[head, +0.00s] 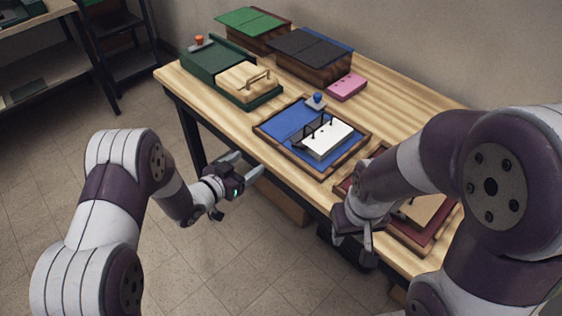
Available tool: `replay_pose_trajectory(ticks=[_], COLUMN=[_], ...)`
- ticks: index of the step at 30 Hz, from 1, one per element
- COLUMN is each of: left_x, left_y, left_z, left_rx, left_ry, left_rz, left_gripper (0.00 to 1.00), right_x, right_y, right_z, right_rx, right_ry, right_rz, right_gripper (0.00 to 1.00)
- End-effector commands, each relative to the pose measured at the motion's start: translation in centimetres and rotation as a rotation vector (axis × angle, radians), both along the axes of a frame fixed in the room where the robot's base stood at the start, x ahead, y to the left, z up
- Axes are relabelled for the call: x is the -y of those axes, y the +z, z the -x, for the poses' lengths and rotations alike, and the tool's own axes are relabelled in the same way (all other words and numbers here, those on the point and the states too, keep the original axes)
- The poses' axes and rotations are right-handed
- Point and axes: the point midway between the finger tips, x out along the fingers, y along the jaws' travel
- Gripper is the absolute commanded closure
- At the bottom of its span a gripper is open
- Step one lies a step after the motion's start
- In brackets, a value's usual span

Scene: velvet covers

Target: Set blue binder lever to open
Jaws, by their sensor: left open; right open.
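The blue binder (284,123) lies open on the wooden table, with white paper (328,138) and dark rings on its right half. Its lever, with a blue knob (317,98), stands at the binder's far edge, beside the rings. I cannot tell the lever's setting. My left gripper (246,163) is open and empty, in front of the table's near edge, left of and below the binder. My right gripper (362,255) is open near the table's front edge, in front of the red binder; its fingers are partly hard to make out.
A green binder (208,62) with a red-knobbed lever (199,40) and wooden-coloured paper stands at the left. Dark and green boxes (312,60) stand behind, with a pink block (346,87). A red binder (430,237) lies at the right, partly hidden by my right arm. The far right tabletop is clear.

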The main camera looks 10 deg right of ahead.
Motion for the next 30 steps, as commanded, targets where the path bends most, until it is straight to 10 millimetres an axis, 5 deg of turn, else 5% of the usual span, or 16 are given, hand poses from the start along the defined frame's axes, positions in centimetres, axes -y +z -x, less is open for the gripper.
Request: replay_pose_trajectory(ticks=[1,7,19,30], left_x=[1.3,4.1,11.5,13.2], left_y=[-1.6,-1.5,-1.3,-1.3], left_z=[0.7,1.7,-4.1,-5.5], left_rx=[0.042,0.128,0.13,0.128], left_ry=[-0.058,-0.167,-0.164,-0.161], left_rz=[0.063,0.196,0.195,0.194], left_gripper=[0.29,0.29,0.29,0.29], right_x=[0.0,0.0,0.0,0.0], right_y=[-1.1,-1.3,-1.1,-1.1], right_z=[0.0,0.0,0.0,0.0], right_rx=[0.0,0.001,0.001,0.001], right_ry=[0.0,0.0,0.0,0.0], right_rz=[0.0,0.0,0.0,0.0], right_gripper=[0.57,0.57,0.57,0.57])
